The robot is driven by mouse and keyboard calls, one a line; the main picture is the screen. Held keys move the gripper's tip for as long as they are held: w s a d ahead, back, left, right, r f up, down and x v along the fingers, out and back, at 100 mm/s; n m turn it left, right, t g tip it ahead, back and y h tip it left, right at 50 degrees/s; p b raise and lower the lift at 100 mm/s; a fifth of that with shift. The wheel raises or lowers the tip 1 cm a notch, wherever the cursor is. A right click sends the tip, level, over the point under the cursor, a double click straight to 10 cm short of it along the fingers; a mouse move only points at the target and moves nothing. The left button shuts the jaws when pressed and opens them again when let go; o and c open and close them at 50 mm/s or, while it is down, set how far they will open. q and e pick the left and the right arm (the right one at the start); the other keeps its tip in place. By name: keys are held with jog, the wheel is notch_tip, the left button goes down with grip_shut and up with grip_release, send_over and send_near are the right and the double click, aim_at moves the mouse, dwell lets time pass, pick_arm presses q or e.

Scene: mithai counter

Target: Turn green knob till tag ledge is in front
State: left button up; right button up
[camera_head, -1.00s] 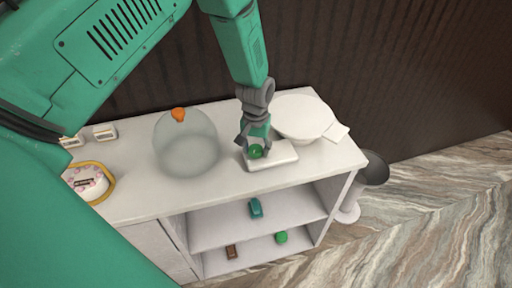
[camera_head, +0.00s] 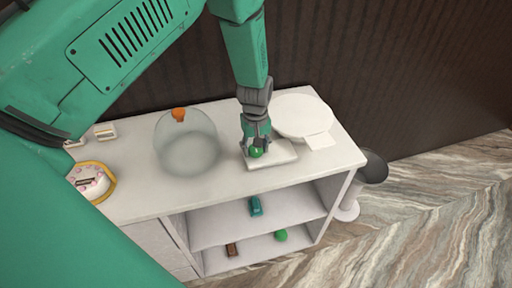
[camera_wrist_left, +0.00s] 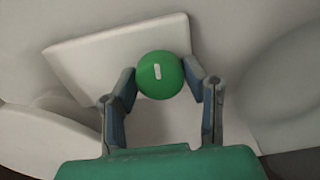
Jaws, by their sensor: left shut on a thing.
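The green knob (camera_head: 257,152) stands on a white base plate (camera_head: 284,155) on the counter; a pale mark on its top shows in the left wrist view (camera_wrist_left: 160,74). My left gripper (camera_head: 256,147) points down and is shut on the knob, a finger on either side. Behind and right of it is a round white turntable (camera_head: 298,113). Its flat tag ledge (camera_head: 320,141) sticks out at the front right edge. The turntable shows only partly in the left wrist view (camera_wrist_left: 40,140). My right gripper is out of view.
A clear dome (camera_head: 187,148) with an orange top stands left of the knob. Shelves below hold a teal item (camera_head: 256,206), a brown item (camera_head: 231,250) and a green item (camera_head: 281,236).

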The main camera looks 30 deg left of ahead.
pick_arm(q)
jog(key=shift+w+r, duration=0.15)
jog(key=shift+w, duration=0.1)
jog(key=o, duration=1.2)
jog(key=shift+c, duration=0.2)
jog(key=shift+s, duration=0.1)
jog(key=shift+r, duration=0.35)
notch_tip(320, 180, up, 11)
